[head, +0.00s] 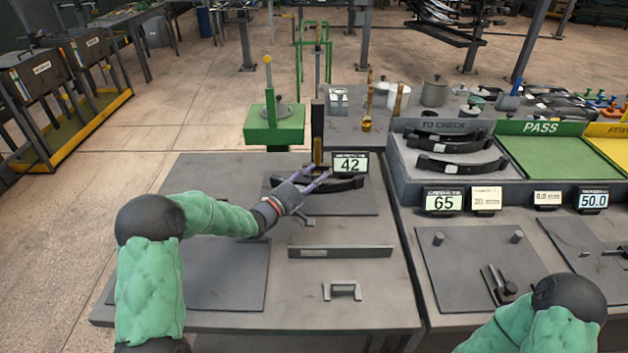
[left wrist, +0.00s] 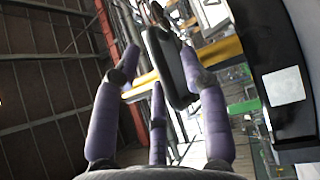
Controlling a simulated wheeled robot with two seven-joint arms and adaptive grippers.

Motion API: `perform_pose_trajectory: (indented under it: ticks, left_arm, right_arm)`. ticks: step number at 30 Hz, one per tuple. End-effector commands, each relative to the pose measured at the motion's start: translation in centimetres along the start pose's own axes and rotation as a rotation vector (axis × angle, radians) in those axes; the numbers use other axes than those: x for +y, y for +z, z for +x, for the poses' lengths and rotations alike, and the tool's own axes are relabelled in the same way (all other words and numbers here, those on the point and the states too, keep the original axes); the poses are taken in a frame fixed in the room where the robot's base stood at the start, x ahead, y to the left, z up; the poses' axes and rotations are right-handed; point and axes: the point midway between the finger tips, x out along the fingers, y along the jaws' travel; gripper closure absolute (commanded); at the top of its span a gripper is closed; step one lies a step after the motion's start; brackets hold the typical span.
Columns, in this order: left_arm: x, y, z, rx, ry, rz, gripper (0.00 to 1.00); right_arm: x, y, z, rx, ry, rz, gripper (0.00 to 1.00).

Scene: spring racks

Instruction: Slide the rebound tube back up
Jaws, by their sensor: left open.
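A vertical post stands at the back of my left bench, with a dark upright tube (head: 317,118) around it and a brass-coloured part (head: 317,150) below. I cannot tell for certain which piece is the rebound tube. My left gripper (head: 316,180), with purple fingers, is open just in front of the post's foot, over a dark curved leaf spring (head: 345,184). In the left wrist view my gripper's fingers (left wrist: 165,75) are spread, and a dark rounded piece (left wrist: 170,65) shows between them; contact is unclear. My right arm enters at the lower right, its gripper out of frame.
A display reading 42 (head: 350,163) stands right beside the post. A low metal bar (head: 340,252) and a handle (head: 342,291) sit nearer me. On the right, a TO CHECK tray (head: 400,165) holds dark springs beside a green PASS tray (head: 550,160). A green stand (head: 273,130) is behind.

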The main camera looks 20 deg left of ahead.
Motion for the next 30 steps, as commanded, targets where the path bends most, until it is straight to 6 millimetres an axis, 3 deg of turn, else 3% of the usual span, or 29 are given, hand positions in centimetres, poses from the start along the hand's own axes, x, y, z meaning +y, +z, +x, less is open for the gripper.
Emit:
perform_pose_trajectory:
  ticks: [9, 13, 14, 23, 30]
  left_arm:
    - [0.1, 0.0, 0.3, 0.001, 0.001, 0.000, 0.59]
    - [0.1, 0.0, 0.3, 0.001, 0.001, 0.000, 0.96]
    - [0.1, 0.0, 0.3, 0.001, 0.001, 0.000, 1.00]
    - [0.4, -0.1, 0.3, 0.001, 0.001, 0.001, 1.00]
    - [3.2, -0.5, 0.7, 0.001, 0.005, 0.003, 1.00]
  right_arm:
    - [0.0, 0.0, 0.1, 0.000, 0.000, 0.000, 1.00]
    - [0.0, 0.0, 0.1, 0.000, 0.000, 0.000, 1.00]
    - [0.0, 0.0, 0.1, 0.000, 0.000, 0.000, 1.00]
    - [-0.1, 0.0, -0.2, 0.000, 0.000, 0.000, 1.00]
    - [-0.8, 0.1, -2.3, 0.000, 0.000, 0.000, 1.00]
